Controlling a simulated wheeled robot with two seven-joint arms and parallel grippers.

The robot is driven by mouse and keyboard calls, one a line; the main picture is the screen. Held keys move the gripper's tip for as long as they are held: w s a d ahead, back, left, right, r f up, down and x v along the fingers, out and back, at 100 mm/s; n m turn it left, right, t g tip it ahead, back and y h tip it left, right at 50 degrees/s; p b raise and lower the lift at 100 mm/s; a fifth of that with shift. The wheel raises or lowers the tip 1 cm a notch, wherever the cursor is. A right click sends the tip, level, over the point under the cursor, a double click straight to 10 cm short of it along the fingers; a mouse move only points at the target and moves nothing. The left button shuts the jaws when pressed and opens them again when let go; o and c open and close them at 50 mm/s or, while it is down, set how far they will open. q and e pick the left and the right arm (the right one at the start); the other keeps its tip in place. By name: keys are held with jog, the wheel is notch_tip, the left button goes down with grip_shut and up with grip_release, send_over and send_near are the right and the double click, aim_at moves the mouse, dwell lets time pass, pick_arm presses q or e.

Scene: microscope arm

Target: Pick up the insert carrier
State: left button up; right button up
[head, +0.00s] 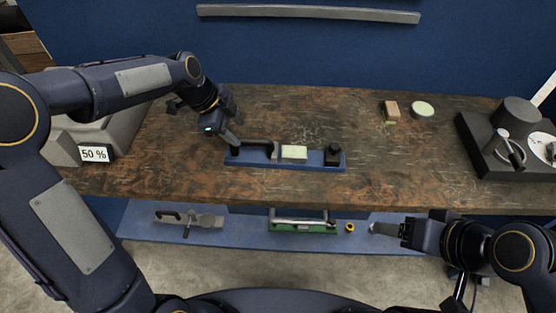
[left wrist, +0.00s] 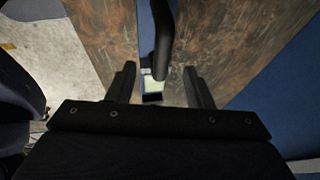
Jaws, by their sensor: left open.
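The insert carrier (head: 312,164) is a narrow blue tray on the wooden workbench. It bears a black arched handle (head: 258,144) at its left, a pale green block (head: 294,153) in the middle and a black knob-like block (head: 333,155) at its right. My left gripper (head: 231,142) is open at the handle end. In the left wrist view, the black handle (left wrist: 163,45) lies between the two spread fingers of my left gripper (left wrist: 160,80); contact cannot be told. My right gripper (head: 388,229) is low at the right, by the lower shelf, its jaws unclear.
A blue lower shelf (head: 240,234) holds a green tool (head: 302,226), a grey tool (head: 205,220) and a small yellow ring (head: 349,227). A grey machine with a "50 %" sign (head: 94,154) stands left, a dark fixture (head: 487,146) right.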

aim_at(245, 138)
pick_arm(q)
jog(key=p+x, duration=0.1)
jog(key=x, duration=0.6)
jog(key=shift+w+a+f+p, duration=0.15)
jog(key=shift+w+f+p, duration=0.1)
jog(key=shift+p, duration=0.1)
grip_shut()
dwell(1.0)
jog(key=shift+r, duration=0.2)
